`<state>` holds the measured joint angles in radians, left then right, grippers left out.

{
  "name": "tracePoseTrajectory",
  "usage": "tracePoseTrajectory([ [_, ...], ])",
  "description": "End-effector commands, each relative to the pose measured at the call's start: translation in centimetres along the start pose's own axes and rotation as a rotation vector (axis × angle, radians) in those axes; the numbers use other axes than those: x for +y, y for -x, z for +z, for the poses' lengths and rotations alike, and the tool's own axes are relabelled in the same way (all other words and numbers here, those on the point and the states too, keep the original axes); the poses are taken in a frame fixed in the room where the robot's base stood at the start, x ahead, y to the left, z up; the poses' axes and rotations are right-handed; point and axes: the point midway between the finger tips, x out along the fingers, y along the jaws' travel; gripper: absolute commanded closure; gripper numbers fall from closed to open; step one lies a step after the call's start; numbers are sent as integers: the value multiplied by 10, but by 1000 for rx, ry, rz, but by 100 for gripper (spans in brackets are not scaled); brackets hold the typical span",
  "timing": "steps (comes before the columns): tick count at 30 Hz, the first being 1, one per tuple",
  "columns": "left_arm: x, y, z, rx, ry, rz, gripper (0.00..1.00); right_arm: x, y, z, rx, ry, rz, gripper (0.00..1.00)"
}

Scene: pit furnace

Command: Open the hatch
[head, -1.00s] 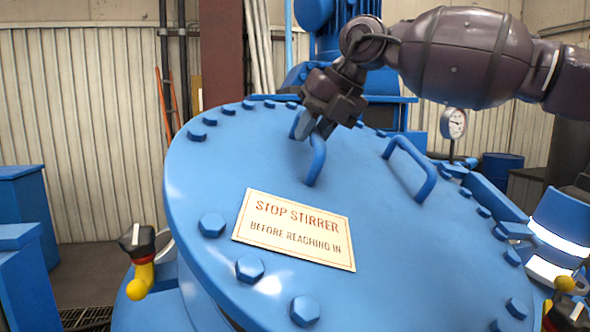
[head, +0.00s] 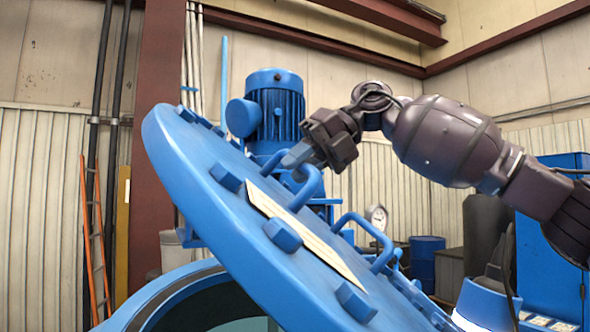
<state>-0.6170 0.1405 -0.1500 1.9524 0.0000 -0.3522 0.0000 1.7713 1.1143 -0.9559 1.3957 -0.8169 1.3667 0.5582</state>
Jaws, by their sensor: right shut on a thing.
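The blue round hatch lid (head: 215,215) with bolts around its rim stands tilted up steeply, its left edge raised clear of the blue vessel rim (head: 150,300). The opening shows beneath it at the lower left. A cream sign plate (head: 305,238) is fixed on the lid, seen at a slant. My left gripper is not in view.
A blue motor (head: 275,105) stands behind the lid, with a pressure gauge (head: 377,216) to its right. An orange ladder (head: 95,240) leans at the left wall. A blue drum (head: 426,262) and a blue cabinet (head: 553,240) stand at the right.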

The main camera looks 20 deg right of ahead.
Motion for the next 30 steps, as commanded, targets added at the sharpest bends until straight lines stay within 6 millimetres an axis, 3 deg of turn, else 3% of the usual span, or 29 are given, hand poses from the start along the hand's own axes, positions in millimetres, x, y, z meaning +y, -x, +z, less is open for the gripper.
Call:
tracePoseTrajectory([
  [4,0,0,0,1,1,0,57,0,-1,-1,4,0,-1,100],
  [5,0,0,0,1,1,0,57,0,-1,-1,4,0,-1,77],
  [9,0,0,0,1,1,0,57,0,-1,0,4,0,-1,56],
  [20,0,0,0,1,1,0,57,0,3,0,1,-1,-1,55],
  [30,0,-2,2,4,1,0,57,0,56,0,-1,-2,1,55],
])
